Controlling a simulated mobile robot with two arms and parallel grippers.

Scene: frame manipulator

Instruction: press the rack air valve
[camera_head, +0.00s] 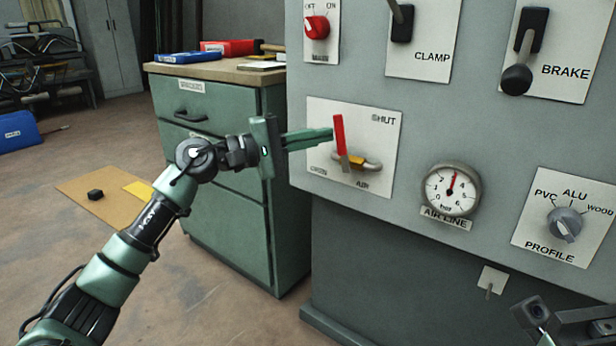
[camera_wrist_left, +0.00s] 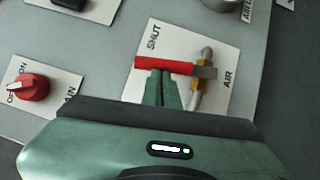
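The air valve has a red lever (camera_head: 339,136) on a brass and grey pipe body (camera_head: 357,161). It is mounted on a white plate (camera_head: 385,148) marked SHUT, AIR and a partly hidden word. The lever stands nearly upright, its end near the SHUT side. My left gripper (camera_head: 329,134) points at the lever from the left, its tips right beside it. In the left wrist view the fingers (camera_wrist_left: 162,90) are together, with tips at the red lever (camera_wrist_left: 164,65); contact is unclear. My right gripper (camera_head: 560,322) shows partly at the lower right, away from the valve.
The panel also carries a red main knob (camera_head: 317,27), a CLAMP lever (camera_head: 402,24), a BRAKE lever (camera_head: 517,78), an air line gauge (camera_head: 452,189) and a PROFILE knob (camera_head: 565,224). A green drawer cabinet (camera_head: 225,200) stands left of the panel, behind my left arm.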

